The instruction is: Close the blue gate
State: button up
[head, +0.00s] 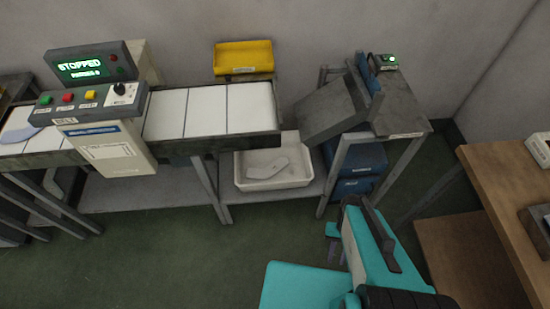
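The blue gate (368,76) is a narrow blue plate at the right end of the grey sloping chute (334,108), beside the metal stand on the right. It stands up at a tilt, and the chute hides part of it. My teal arm reaches in from the bottom right. What looks like my gripper (335,240), partly hidden by the arm, is low in front of the stand and well apart from the gate. Its fingers are too small and covered to tell whether they are open or shut, and nothing is seen held.
A small box with a green light (384,62) sits on the stand top (405,105). Blue bins (358,170) are below the chute. A white tray (262,183) holds a pale sock-like piece. The conveyor (205,108) display reads STOPPED. A wooden table (500,190) borders the right.

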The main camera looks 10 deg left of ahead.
aim_at(369, 77)
jog(key=u, duration=0.3)
jog(key=k, duration=1.55)
jog(key=z, duration=0.3)
jog(key=i, duration=1)
